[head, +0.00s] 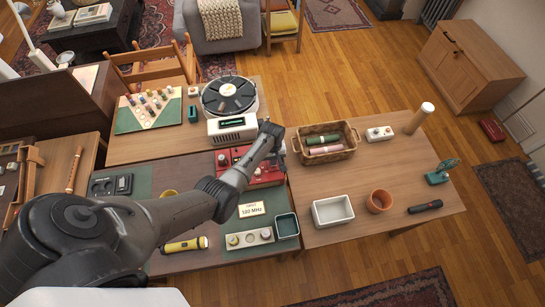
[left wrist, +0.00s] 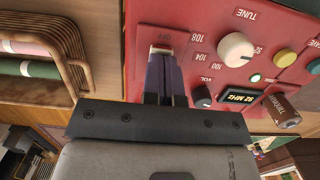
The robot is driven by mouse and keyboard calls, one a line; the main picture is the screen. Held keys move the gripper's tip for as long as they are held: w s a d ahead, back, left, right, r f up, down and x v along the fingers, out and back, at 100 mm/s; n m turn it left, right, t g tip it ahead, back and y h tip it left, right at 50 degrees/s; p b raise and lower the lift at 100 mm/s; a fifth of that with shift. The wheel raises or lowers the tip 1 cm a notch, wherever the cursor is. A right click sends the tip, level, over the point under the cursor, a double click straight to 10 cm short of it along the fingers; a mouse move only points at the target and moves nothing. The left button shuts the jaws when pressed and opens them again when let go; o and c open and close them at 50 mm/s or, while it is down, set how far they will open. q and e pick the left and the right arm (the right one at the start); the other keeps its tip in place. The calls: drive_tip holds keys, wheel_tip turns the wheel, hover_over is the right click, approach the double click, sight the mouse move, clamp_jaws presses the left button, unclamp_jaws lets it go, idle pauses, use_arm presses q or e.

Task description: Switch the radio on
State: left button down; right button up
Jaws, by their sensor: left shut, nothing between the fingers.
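The red radio (head: 262,178) stands on the green mat, partly hidden by my left arm. In the left wrist view its red panel (left wrist: 205,25) shows upside down, with a cream TUNE knob (left wrist: 235,50), a dark VOL knob (left wrist: 201,97), a display (left wrist: 240,97) reading about 92 MHz, and a pale green light (left wrist: 254,78). In the head view the left gripper (head: 280,146) is at the radio's right end. My right gripper is not in view.
A wicker basket (head: 325,154) with rolls stands right of the radio. A white tray (head: 333,211) is at the front right.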

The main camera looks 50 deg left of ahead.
use_arm(q)
drive_tip(key=r+p, duration=0.3)
drive_tip(key=r, duration=0.1)
drive_tip(key=shift+w+a+p, duration=0.2)
drive_tip(key=shift+a+p, duration=0.1)
drive_tip(key=shift+a, duration=0.05)
wheel_tip(320, 180, up, 10)
drive_tip(key=a, duration=0.1)
drive_tip(key=shift+w+p, duration=0.35)
drive_tip(key=shift+p, duration=0.1)
drive_tip(key=shift+f, duration=0.1)
